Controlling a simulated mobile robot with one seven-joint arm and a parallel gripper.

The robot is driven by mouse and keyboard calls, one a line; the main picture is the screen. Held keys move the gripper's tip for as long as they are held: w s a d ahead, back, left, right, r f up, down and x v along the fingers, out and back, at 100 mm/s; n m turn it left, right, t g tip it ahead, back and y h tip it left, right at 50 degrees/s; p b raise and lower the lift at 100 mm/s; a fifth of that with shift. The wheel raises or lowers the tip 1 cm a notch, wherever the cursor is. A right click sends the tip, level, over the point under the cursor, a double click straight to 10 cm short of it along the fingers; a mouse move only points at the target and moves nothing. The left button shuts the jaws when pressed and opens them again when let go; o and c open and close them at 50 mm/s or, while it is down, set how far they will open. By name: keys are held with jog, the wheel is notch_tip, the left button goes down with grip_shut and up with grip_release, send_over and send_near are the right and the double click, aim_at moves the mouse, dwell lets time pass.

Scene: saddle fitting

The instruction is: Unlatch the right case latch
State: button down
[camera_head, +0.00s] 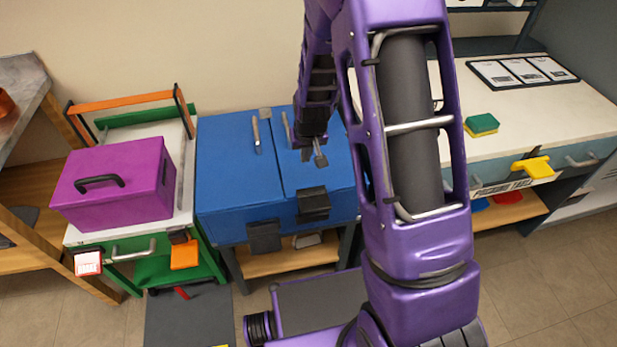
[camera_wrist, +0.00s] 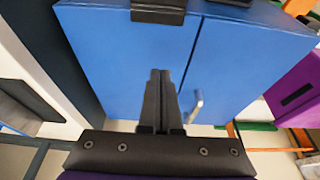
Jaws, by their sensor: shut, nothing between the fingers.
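The blue case (camera_head: 238,170) stands in the middle of the head view, its top split into two panels. The right case latch (camera_head: 313,198) is a black block at the front edge of the right panel; it also shows at the top of the wrist view (camera_wrist: 158,10). The left latch (camera_head: 264,237) is black and hangs lower on the front face. My gripper (camera_head: 306,155) is over the right panel, behind the right latch and apart from it. In the wrist view my gripper (camera_wrist: 160,75) is shut and empty, its fingers pointing toward that latch.
A purple box (camera_head: 120,185) sits on a white-topped stand to the left. A metal handle (camera_head: 256,133) stands on the case's left panel. A bench with a green-and-yellow sponge (camera_head: 481,123) is at the right. My arm hides part of the case's right side.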

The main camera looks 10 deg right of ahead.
aim_at(306, 186)
jog(key=b+x, duration=0.1)
jog(key=x, duration=0.8)
jog(key=shift+w+f, duration=0.1)
jog(key=shift+f, duration=0.25)
jog(key=shift+s+f, duration=0.15)
jog(key=shift+s, duration=1.75)
jog(key=shift+s, duration=0.15)
jog(key=shift+s+t, duration=0.15)
jog(key=shift+t, duration=0.15)
